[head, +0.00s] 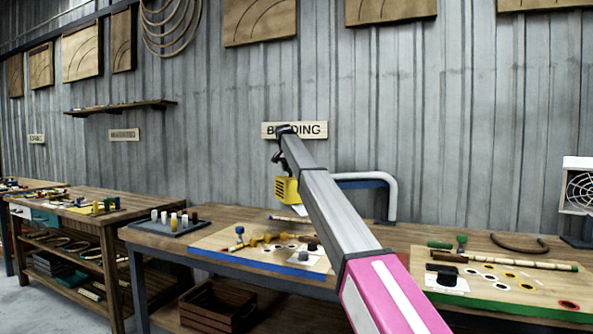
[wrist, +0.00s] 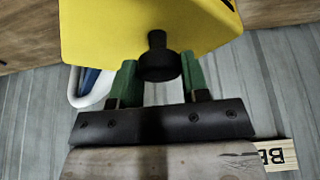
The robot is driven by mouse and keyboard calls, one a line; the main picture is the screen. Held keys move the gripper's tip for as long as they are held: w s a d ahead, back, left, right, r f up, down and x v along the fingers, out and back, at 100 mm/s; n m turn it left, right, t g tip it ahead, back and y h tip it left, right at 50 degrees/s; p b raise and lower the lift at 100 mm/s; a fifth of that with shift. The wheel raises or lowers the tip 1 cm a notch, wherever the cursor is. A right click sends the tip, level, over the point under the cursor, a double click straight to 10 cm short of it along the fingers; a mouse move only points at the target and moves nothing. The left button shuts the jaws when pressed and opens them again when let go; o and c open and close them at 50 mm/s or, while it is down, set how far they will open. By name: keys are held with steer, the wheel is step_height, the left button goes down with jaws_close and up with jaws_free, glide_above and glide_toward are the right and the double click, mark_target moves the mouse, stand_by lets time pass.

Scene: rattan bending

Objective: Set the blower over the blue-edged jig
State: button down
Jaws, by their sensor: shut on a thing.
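The blower, a yellow box with a grille (head: 286,190), hangs in the air above the back part of the workbench. It also fills the top of the wrist view (wrist: 140,28). My gripper (head: 280,160) is above it; in the wrist view its green fingers (wrist: 158,75) are shut on the blower's black knob. The blue-edged jig (head: 215,242) is a wooden board lying on the bench below, its blue edge facing me. Yellow pegs, a blue-headed tool and dark and white round pieces are on it. My arm hides part of its right side.
A green-edged board (head: 480,306) with rings and a rattan stick lies to the right. A white tube arch with a blue panel (head: 388,190) stands behind my arm. A tray of small cylinders (head: 168,229) is left. A white fan unit (head: 578,188) stands far right.

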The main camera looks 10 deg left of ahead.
steer(key=shift+w+a, duration=0.35)
steer(key=shift+w, duration=0.2)
steer(key=c, duration=0.6)
jaws_free()
steer(key=shift+c, duration=0.2)
steer(key=shift+r, duration=0.1)
steer(key=v, duration=1)
steer(key=shift+r, duration=0.3)
steer(key=shift+s+f, duration=0.1)
steer(key=shift+s, duration=0.05)
